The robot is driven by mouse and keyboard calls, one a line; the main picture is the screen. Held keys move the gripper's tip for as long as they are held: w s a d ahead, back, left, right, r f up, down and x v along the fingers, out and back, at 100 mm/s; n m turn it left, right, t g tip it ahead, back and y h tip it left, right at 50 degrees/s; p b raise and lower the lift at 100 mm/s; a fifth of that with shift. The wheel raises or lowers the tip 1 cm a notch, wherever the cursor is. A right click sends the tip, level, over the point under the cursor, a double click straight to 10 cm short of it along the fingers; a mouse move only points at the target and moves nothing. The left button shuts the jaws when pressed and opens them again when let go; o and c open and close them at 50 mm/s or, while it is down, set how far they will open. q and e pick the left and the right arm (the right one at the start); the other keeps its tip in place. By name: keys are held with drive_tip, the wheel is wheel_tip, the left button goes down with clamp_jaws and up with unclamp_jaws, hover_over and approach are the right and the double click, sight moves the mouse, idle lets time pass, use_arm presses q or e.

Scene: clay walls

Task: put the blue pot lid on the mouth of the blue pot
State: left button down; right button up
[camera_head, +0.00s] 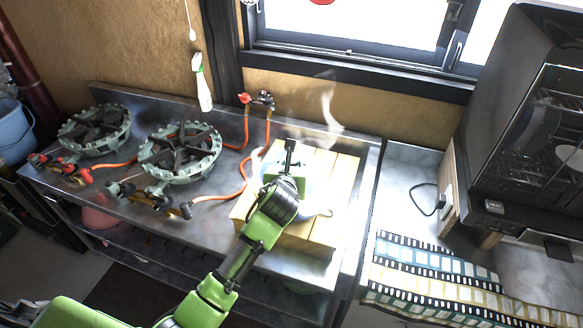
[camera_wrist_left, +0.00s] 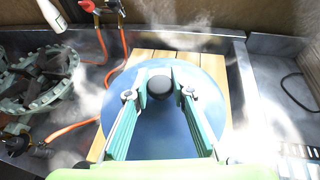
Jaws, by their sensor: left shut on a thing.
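The blue pot lid (camera_wrist_left: 208,92) is a wide round disc with a black knob (camera_wrist_left: 160,84) at its middle. My left gripper (camera_wrist_left: 160,88) is shut on this knob, with one green finger on each side. In the head view, the left gripper (camera_head: 289,162) is over the wooden boards, and a pale blue edge shows beside it (camera_head: 312,186). The blue pot is mostly hidden by the lid and my arm. I cannot tell whether the lid touches its rim. My right gripper is not in view.
Wooden boards (camera_head: 341,190) lie on the metal counter. Two gas burners, one near (camera_head: 181,152) and one farther left (camera_head: 95,131), stand with orange hoses. A spray bottle (camera_head: 202,88) is at the back. White steam drifts about. A dark oven (camera_head: 530,130) is at right.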

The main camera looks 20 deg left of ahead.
use_arm(q)
drive_tip(key=shift+w+a+f, duration=0.2)
drive_tip(key=shift+w+f, duration=0.25)
drive_tip(key=shift+w, duration=0.05)
wheel_tip(320, 180, down, 2)
drive_tip(key=shift+w+a+f, duration=0.1)
drive_tip(key=shift+w+f, duration=0.05)
drive_tip(key=shift+f, duration=0.65)
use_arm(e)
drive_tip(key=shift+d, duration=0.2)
use_arm(q)
drive_tip(key=c, duration=1.8)
unclamp_jaws()
drive_tip(key=shift+o, duration=0.2)
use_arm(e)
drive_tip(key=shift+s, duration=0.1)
use_arm(q)
drive_tip(key=v, duration=1.2)
drive_tip(key=shift+b, duration=0.45)
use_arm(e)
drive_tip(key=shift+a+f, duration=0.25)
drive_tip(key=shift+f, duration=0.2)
